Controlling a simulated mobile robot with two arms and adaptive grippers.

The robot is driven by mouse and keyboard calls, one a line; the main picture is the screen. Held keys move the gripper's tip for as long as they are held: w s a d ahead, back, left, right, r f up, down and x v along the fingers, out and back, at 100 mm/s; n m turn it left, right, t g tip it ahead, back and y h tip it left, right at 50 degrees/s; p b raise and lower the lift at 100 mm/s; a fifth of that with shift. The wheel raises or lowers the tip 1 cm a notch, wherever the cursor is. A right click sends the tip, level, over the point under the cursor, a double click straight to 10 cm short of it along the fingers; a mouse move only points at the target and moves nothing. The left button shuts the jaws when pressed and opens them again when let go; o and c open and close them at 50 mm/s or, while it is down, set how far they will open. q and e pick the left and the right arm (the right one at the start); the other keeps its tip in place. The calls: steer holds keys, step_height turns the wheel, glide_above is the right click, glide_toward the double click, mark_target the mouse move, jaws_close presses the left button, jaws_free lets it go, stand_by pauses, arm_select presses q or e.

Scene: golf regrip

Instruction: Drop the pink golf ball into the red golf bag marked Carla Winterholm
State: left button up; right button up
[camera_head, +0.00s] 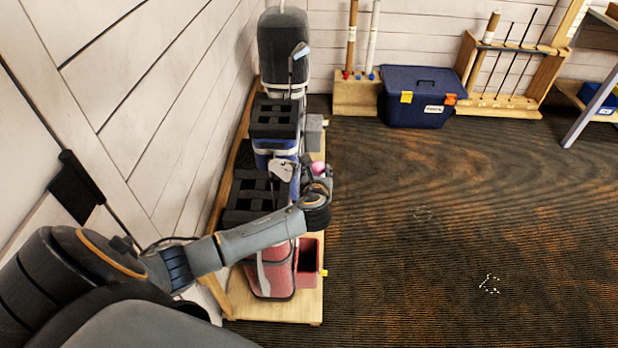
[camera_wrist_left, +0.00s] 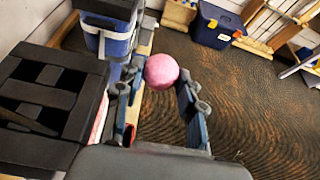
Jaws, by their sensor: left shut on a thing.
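The pink golf ball (camera_head: 319,168) is in my left gripper (camera_head: 318,177). In the left wrist view the ball (camera_wrist_left: 161,71) sits between the two fingertips of my left gripper (camera_wrist_left: 160,80), which is shut on it. The red golf bag (camera_head: 272,276) stands on a wooden stand by the left wall; my left forearm crosses in front of it. Its black divided top (camera_head: 243,192) also shows at the left of the wrist view (camera_wrist_left: 70,112). The ball is to the right of this top, not over it. No name is legible on the bag. My right gripper is out of view.
A blue bag (camera_head: 268,148) with a black top stands behind the red one, and a dark grey bag (camera_head: 283,45) farther back. The red bag has an open red side pocket (camera_head: 308,262). A blue toolbox (camera_head: 420,95) is by the back wall. The right floor is clear.

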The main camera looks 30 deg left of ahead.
arm_select(q)
step_height(320, 180, down, 10)
steer(key=s+a+b, duration=0.1)
steer(key=b, duration=0.6)
steer(key=shift+a, duration=0.4)
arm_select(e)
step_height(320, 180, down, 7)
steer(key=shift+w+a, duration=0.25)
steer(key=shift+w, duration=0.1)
arm_select(q)
steer(key=shift+f, duration=0.1)
steer(key=o, duration=1.2)
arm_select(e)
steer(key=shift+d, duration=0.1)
arm_select(q)
steer(key=shift+s, duration=0.1)
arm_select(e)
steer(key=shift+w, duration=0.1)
arm_select(q)
steer(key=v, duration=1.2)
steer(key=shift+d, duration=0.2)
